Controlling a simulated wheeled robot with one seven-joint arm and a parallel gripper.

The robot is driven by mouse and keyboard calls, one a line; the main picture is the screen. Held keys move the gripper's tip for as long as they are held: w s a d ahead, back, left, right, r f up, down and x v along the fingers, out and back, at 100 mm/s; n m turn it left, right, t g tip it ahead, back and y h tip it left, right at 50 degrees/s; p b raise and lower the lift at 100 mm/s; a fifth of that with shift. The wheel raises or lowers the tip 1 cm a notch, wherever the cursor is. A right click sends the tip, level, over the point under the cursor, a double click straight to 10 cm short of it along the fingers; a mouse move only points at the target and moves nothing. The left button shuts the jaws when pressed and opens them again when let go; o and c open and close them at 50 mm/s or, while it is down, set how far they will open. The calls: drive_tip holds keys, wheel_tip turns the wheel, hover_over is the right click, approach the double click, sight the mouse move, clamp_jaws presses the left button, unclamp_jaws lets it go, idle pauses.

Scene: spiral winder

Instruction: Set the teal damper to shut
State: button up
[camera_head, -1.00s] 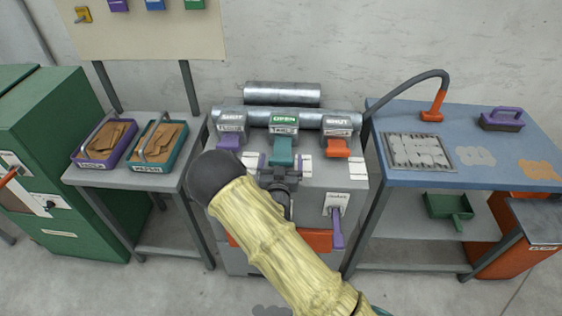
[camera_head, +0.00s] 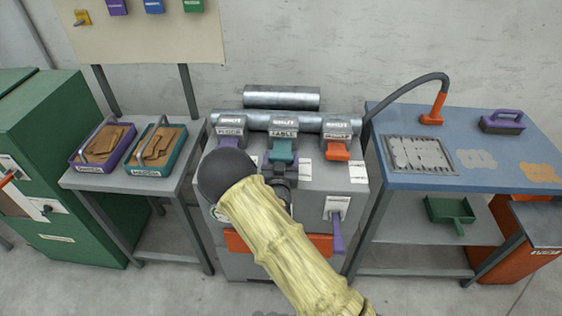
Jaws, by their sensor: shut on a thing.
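The teal damper (camera_head: 283,150) is the middle of three dampers on the pipe at the back of the grey machine. Its flag (camera_head: 284,122) is white with dark lettering that seems to read SHUT, like the flags on both sides. Its handle is pushed in toward the pipe. My gripper (camera_head: 281,166) is shut on the teal handle's lower end. My arm hides part of the machine front, and the fingertips are small and dark.
A purple damper (camera_head: 230,142) is close on the left and an orange damper (camera_head: 338,151) on the right. A purple lever (camera_head: 337,230) sticks out of the machine front. Side tables hold trays (camera_head: 103,148) and a blue worktop (camera_head: 400,181).

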drive_tip(key=o, duration=1.4)
drive_tip(key=s, duration=0.5)
drive_tip(key=s+b, duration=0.1)
drive_tip(key=s, duration=1.1)
drive_tip(key=shift+s+a+b, duration=0.25)
drive_tip(key=shift+a+b, duration=0.1)
drive_tip(key=shift+b, duration=0.05)
drive_tip(key=shift+w, duration=0.1)
